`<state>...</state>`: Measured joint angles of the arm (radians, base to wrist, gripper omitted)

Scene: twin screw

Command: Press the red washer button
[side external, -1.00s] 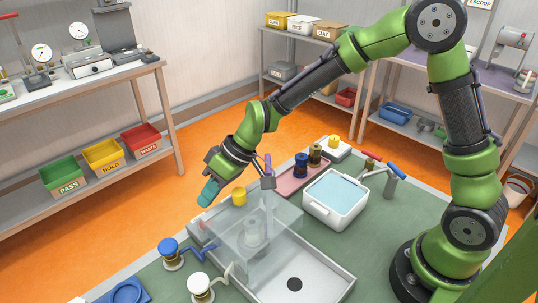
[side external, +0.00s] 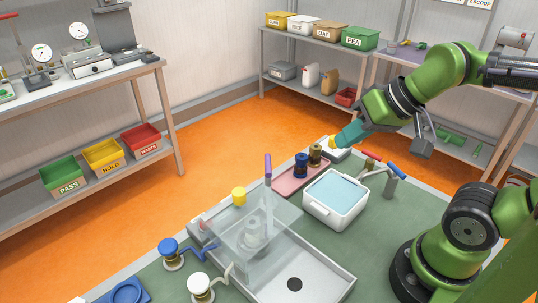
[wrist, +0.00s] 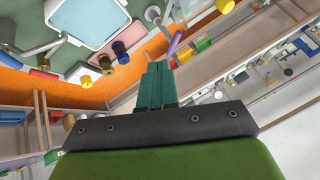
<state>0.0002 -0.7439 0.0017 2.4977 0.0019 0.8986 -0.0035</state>
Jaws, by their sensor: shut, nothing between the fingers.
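My gripper (side external: 343,139) has teal fingers closed together with nothing between them. In the side external view it hangs at the back edge of the green table, beside the white block with a yellow button (side external: 331,140); whether it touches cannot be told. In the wrist view the fingers (wrist: 158,68) also show closed. A small reddish spot (side external: 202,226) shows at the left side of the clear box (side external: 254,228); I cannot tell whether it is the red washer button. No red button shows clearly in either view.
A white tub with blue contents (side external: 335,192), a pink tray (side external: 290,182) with blue and brown knobs, and red- and blue-handled taps (side external: 393,182) stand near the gripper. A purple-topped lever (side external: 268,168), yellow knob (side external: 239,195) and grey basin (side external: 318,270) lie left and front.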

